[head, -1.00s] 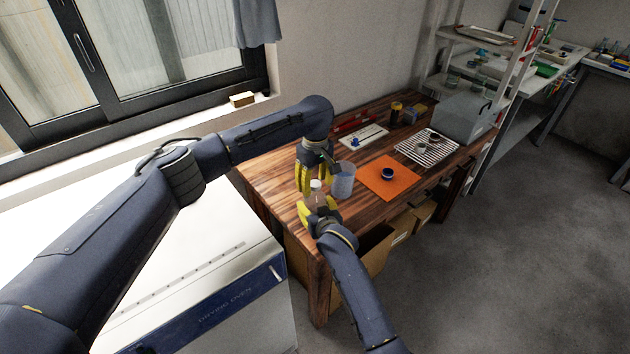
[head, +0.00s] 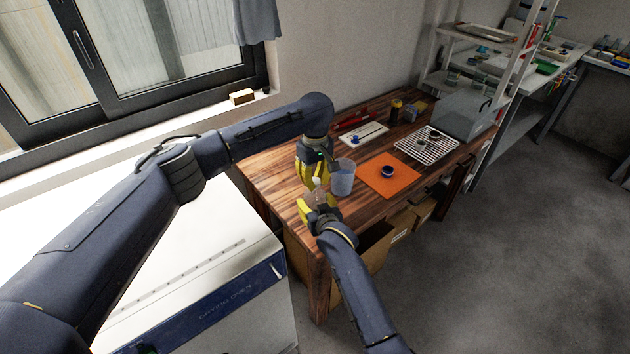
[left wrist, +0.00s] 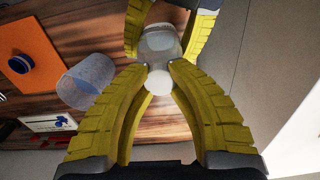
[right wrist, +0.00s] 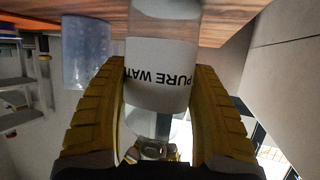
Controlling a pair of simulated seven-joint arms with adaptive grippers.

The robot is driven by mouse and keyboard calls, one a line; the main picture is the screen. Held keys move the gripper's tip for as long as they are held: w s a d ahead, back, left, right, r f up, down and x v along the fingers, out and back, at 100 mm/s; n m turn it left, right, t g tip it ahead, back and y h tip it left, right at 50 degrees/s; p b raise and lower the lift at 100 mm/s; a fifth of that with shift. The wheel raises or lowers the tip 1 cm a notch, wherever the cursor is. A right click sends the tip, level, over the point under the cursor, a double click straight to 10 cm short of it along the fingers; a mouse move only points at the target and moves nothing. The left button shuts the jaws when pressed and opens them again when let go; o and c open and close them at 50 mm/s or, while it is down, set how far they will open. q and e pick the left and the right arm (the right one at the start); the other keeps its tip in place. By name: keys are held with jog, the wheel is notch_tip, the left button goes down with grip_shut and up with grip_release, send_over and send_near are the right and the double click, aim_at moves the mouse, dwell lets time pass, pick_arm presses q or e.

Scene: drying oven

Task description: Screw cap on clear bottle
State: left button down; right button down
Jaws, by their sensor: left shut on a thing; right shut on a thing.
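The clear bottle (right wrist: 160,65), labelled "PURE WAT…", is between the yellow fingers of my right gripper (right wrist: 160,115), which is shut on its body. In the left wrist view the bottle (left wrist: 161,42) points its top at my left gripper (left wrist: 160,88). A round white cap (left wrist: 159,82) is at the bottle's top, between the left fingertips, which are shut on it. I cannot tell how far it is seated. In the head view, my left gripper (head: 314,178) is directly above my right gripper (head: 313,208), near the table's left front edge.
A translucent bluish cup (head: 342,179) stands close beside the grippers on the wooden table (head: 272,180). An orange mat (head: 402,184) with a small blue round object (head: 387,171) lies to the right. A wire rack (head: 424,147) is farther back. The drying oven (head: 230,307) is left.

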pick_arm(q)
jog(key=m, duration=2.4)
jog(key=shift+f+m, duration=0.1)
jog(key=shift+m, duration=0.3)
jog(key=m, duration=0.8)
jog(key=shift+m, duration=0.4)
jog(key=m, duration=1)
jog(key=c, duration=1.4)
grip_release()
